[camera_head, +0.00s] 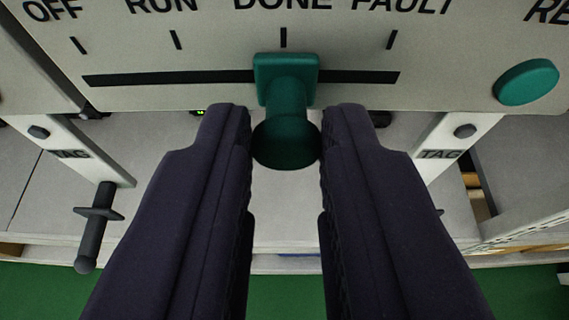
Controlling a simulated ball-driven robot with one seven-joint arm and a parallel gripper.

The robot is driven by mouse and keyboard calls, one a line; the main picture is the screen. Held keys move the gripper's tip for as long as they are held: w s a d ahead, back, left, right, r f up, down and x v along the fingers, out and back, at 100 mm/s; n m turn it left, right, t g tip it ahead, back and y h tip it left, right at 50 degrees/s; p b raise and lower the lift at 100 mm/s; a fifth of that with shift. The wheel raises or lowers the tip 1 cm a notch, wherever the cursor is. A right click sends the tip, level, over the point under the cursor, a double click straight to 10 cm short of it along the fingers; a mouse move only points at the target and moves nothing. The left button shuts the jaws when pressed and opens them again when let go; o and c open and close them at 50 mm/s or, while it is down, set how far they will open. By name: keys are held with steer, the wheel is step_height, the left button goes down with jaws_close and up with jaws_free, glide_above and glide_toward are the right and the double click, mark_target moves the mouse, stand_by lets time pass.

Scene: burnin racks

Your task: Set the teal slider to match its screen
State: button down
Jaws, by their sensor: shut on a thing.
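The teal slider (286,80) has a square base plate and a round knob that sticks out toward me. It sits on a black horizontal slot (170,77) in a pale panel, right under the tick for DONE. Ticks for OFF, RUN, DONE and FAULT run from left to right above the slot. My gripper (286,125) has its two dark fingers on either side of the knob and is shut on it. The screen for the slider is not in view.
A round teal button (526,82) is on the panel at the right, under lettering cut off at "RE". Below are pale brackets marked TAG (70,154) on both sides and a dark handle (97,228) at the left. Green floor (45,287) shows at the bottom.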

steer(key=c, duration=1)
jaws_free()
steer(key=shift+s+r, duration=0.1)
steer(key=p+v, duration=0.2)
steer(key=v, duration=0.5)
steer(key=shift+s+r, duration=0.1)
steer(key=shift+s, duration=0.15)
